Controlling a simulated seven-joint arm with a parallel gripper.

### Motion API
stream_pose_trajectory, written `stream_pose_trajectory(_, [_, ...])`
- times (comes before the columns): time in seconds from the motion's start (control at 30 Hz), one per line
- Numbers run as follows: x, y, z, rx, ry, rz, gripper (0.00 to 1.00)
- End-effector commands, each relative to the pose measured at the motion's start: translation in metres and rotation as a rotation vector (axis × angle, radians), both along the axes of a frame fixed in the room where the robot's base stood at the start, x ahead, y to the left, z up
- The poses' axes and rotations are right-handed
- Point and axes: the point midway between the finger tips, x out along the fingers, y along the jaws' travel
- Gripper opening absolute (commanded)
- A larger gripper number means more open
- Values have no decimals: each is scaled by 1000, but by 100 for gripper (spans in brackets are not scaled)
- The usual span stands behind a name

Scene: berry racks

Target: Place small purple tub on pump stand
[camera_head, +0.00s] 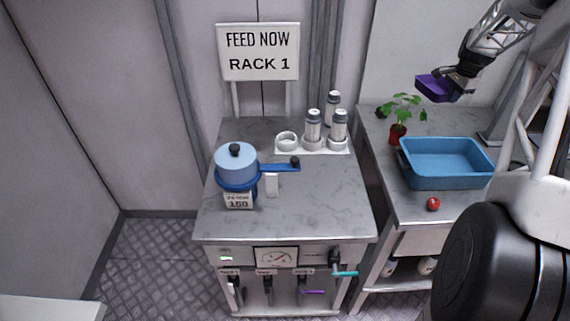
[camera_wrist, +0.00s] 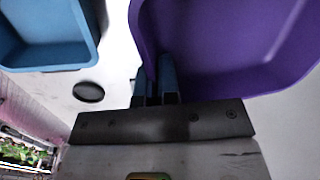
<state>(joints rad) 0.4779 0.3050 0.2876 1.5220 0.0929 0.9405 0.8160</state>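The small purple tub (camera_head: 434,88) is held in the air at the upper right of the head view, above the right-hand counter. My gripper (camera_head: 453,84) is shut on its edge. In the wrist view, the tub (camera_wrist: 225,45) fills the upper right, with the two fingers (camera_wrist: 155,88) close together at its wall. No label reads "pump stand"; the grey marble-topped cabinet (camera_head: 325,205) with a gauge and several handles on its front may be it. A light-blue lidded pot (camera_head: 236,162) in a blue long-handled holder (camera_head: 272,168) stands on it, above a "150" tag.
A blue basin (camera_head: 447,163), a potted plant (camera_head: 398,132) and a red fruit (camera_head: 433,204) are on the right-hand counter. Several grey-capped bottles (camera_head: 313,127) and a white ring (camera_head: 287,141) stand at the cabinet's back. Its front right top is clear. A "RACK 1" sign (camera_head: 258,52) rises behind.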

Motion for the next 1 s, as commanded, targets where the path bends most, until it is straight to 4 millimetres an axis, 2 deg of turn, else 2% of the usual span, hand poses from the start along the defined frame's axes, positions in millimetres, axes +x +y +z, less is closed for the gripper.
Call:
stream_pose_trajectory(0.37, [-38,68,16,-3,4,194,0])
stream_pose_trajectory(1.0, [-139,196,29,-7,11,607,0])
